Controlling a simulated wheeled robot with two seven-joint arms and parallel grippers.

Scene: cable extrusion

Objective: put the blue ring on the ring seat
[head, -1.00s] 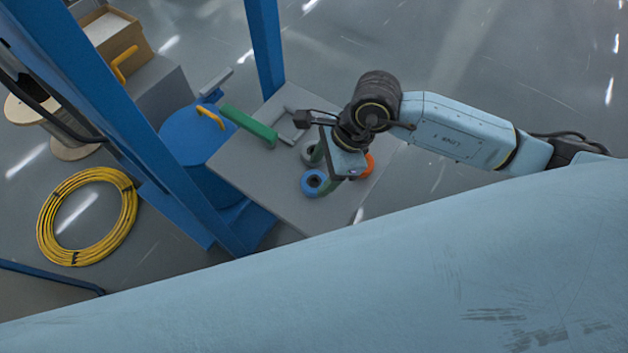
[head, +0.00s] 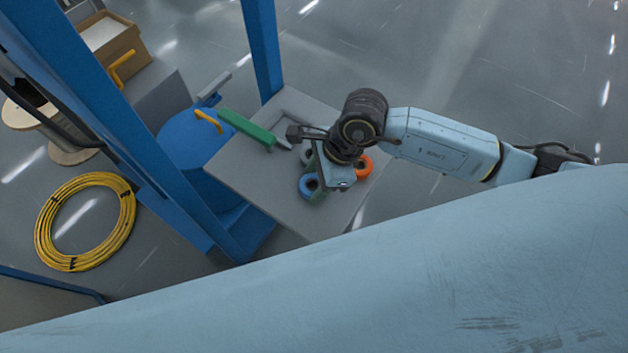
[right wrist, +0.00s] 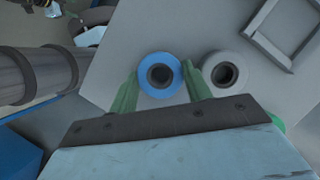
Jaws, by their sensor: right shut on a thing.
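The blue ring (head: 304,188) is on the grey table (head: 245,175), partly covered by my right gripper (head: 320,186) in the head view. In the right wrist view, the blue ring (right wrist: 145,75) sits between the two green fingers of my right gripper (right wrist: 160,74), one on each side, and they are shut on it. Its dark hole faces the camera. I cannot tell which part is the ring seat. My left gripper is not in view.
A grey ring (right wrist: 225,54) lies close beside the right finger. An orange ring (head: 367,172) is right of the gripper. A square grey frame (right wrist: 265,20) is on the table.

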